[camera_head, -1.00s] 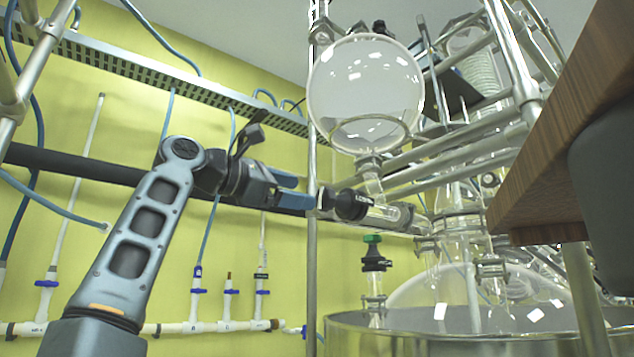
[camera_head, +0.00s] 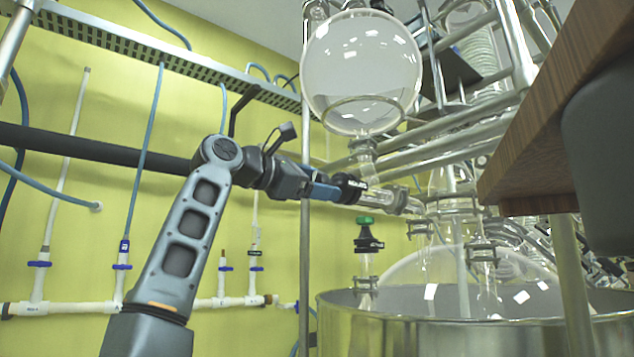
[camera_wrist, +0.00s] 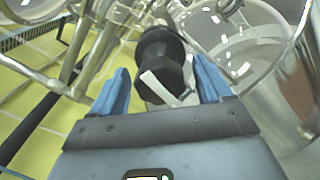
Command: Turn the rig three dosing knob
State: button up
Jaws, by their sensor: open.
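The dosing knob (camera_head: 351,187) is a black ribbed knob on the end of a horizontal glass valve (camera_head: 393,200) below the round glass flask (camera_head: 362,72). My gripper (camera_head: 335,190) has come up to it from the left. In the wrist view the black knob (camera_wrist: 163,62) lies between the two blue fingers (camera_wrist: 160,92), with a white pointer strip across its near face. The fingers are open, with a visible gap on each side of the knob. In the head view the near finger hides part of the knob.
A green-topped valve (camera_head: 366,221) stands below, over the steel-walled vessel (camera_head: 400,330). A vertical metal post (camera_head: 305,235) runs close by my gripper. Metal rails (camera_head: 455,145) cross behind the glassware. A wooden board (camera_head: 530,130) juts in at right.

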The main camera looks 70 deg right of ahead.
jog(key=c, duration=1)
jog(key=shift+n, duration=0.3)
jog(key=n, duration=0.8)
jog(key=shift+w, duration=0.1)
jog(key=n, duration=0.4)
jog(key=shift+n, duration=2.2)
jog(key=shift+r, duration=0.1)
